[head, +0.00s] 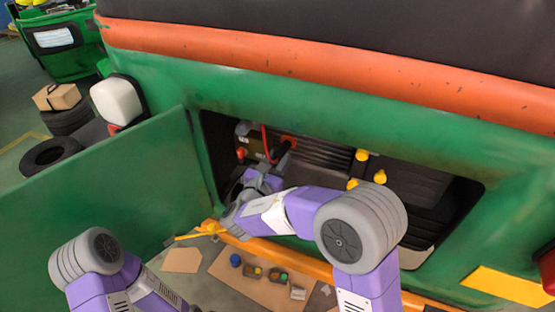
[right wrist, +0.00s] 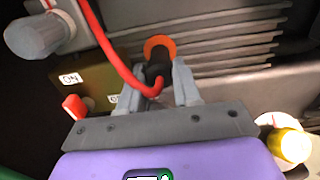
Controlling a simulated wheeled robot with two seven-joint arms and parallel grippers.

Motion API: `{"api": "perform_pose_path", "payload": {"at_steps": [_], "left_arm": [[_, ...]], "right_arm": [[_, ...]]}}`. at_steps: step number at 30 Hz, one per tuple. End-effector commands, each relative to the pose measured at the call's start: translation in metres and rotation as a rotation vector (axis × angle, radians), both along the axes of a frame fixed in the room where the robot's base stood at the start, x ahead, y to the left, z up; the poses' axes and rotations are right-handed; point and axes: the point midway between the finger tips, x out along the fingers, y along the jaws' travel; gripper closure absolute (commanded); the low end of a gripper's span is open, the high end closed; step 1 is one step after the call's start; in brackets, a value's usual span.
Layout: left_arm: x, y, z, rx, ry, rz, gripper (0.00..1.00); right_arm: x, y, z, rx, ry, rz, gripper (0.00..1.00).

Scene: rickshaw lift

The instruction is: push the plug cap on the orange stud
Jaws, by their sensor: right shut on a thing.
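The plug cap (right wrist: 154,70) is black, with a red cable (right wrist: 112,62) running to it. My right gripper (right wrist: 157,82) is shut on the cap, one grey finger on each side. Just beyond the cap the orange stud (right wrist: 158,42) shows as an orange ring. The cap overlaps its lower part, so I cannot tell how far on it is. In the head view the orange stud (head: 289,140) is inside the dark bay, with my right gripper (head: 266,176) just below left of it. My left gripper is out of view; only its arm shows at lower left.
A red knob (right wrist: 74,106) and an ON label are left of the gripper. A grey knob (right wrist: 34,36) is at upper left. Yellow caps (head: 362,155) sit right in the bay. The open green door (head: 110,190) stands left. Small parts lie on a board (head: 240,275) below.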

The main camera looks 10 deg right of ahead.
Motion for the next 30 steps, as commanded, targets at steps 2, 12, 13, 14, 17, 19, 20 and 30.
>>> {"api": "perform_pose_path", "payload": {"at_steps": [2,12,13,14,17,19,20,30], "left_arm": [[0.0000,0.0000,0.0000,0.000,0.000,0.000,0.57],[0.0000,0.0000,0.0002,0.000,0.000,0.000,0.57],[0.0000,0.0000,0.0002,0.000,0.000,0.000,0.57],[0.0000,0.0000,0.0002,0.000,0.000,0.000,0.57],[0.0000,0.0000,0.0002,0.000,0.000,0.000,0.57],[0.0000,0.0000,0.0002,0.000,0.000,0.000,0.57],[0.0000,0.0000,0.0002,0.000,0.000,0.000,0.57],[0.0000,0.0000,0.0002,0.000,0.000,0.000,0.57]], "right_arm": [[0.0006,-0.0005,0.0000,0.000,0.000,0.000,0.94],[0.0031,-0.0021,0.0001,0.000,0.000,0.000,0.94],[0.0032,-0.0022,0.0000,0.000,0.000,0.000,0.94],[0.0035,-0.0024,0.0000,0.000,0.000,0.000,0.94],[0.0039,-0.0026,0.0000,0.000,0.000,0.000,0.94],[0.0038,-0.0026,0.0000,0.000,0.000,0.000,0.94],[0.0038,-0.0026,0.0000,0.000,0.000,0.000,0.94],[0.0037,-0.0026,-0.0001,0.000,0.000,0.000,0.38]]}}
